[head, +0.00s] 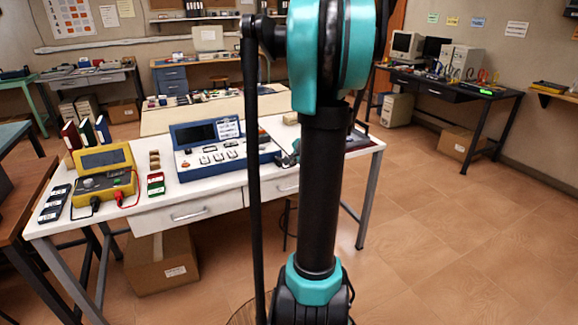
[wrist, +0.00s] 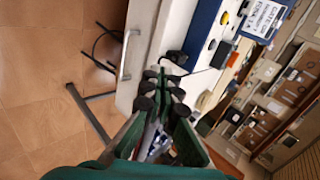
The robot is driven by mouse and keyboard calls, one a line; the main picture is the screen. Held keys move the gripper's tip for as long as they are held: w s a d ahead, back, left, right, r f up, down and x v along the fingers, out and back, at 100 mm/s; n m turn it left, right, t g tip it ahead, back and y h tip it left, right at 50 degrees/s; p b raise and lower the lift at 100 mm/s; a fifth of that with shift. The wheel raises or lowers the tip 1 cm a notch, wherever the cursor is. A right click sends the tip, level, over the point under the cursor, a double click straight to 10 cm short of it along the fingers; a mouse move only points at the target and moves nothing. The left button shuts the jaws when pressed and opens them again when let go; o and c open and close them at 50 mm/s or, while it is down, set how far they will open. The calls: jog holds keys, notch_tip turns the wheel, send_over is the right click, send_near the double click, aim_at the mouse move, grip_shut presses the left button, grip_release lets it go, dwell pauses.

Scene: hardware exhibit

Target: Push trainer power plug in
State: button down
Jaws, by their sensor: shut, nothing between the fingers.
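The trainer (head: 222,150) is a blue and white console with a dark screen, standing on the white table. In the wrist view its blue side (wrist: 203,30) shows at the top, turned sideways. A small black plug (wrist: 176,57) with a thin dark cable lies close to that side; I cannot tell whether it is seated. In the head view a dark shape by the trainer's right end is partly hidden by my arm. My gripper (wrist: 163,86) is shut and empty, its tips appearing just below the plug in the wrist view. Contact is unclear.
A cardboard box (head: 160,262) sits beneath. Open tiled floor (head: 450,240) lies to the right.

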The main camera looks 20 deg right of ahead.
jog(key=d, duration=0.2)
send_near(279, 159)
jog(key=shift+m, duration=0.3)
jog(key=shift+w+a+f, duration=0.1)
jog(key=shift+w+f, duration=0.4)
jog(key=shift+f, duration=0.5)
jog(key=shift+w+d+f, duration=0.1)
jog(key=shift+w+f, duration=0.4)
jog(key=shift+f, duration=0.5)
jog(key=shift+w+a+f, duration=0.1)
jog(key=shift+w+f, duration=0.4)
jog(key=shift+f, duration=0.5)
jog(key=shift+w, duration=1.45)
